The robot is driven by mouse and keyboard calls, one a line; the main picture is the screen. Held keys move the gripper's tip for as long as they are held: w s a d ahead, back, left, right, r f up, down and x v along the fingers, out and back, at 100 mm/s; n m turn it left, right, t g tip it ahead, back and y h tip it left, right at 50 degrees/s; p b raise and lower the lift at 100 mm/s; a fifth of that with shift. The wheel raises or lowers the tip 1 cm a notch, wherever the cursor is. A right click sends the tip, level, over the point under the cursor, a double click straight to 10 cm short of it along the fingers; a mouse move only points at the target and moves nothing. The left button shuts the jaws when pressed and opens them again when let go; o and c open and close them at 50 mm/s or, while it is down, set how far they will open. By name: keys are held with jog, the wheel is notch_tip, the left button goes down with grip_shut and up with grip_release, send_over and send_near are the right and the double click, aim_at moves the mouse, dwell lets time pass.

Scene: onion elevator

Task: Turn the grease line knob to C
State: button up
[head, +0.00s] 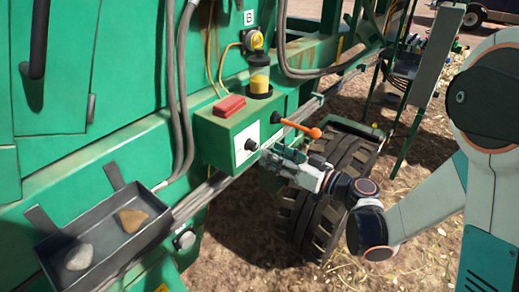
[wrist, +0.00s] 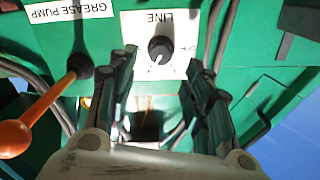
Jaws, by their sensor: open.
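The grease line knob is a small round black knob (wrist: 160,47) on a white plate (wrist: 181,24) whose word LINE reads upside down in the wrist view. In the head view the knob (head: 251,144) sits on the front of a green box (head: 215,131). My gripper (wrist: 160,60) is open, its two dark fingers pointing at the plate, one on each side of the knob in the picture. I see no contact with the knob. In the head view my gripper (head: 267,157) is just right of and below the knob. The plate's position letters are too small to read.
An orange-handled lever (head: 301,128) juts out close above my gripper; its ball (wrist: 14,138) shows at left in the wrist view by the GREASE PUMP label (wrist: 70,11). A red block (head: 229,106) tops the box. A tray (head: 105,238) with two stones and a tyre (head: 322,205) are nearby.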

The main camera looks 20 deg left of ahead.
aim_at(256, 147)
jog(key=x, duration=0.6)
jog(key=shift+b, duration=0.35)
jog(key=c, duration=1.1)
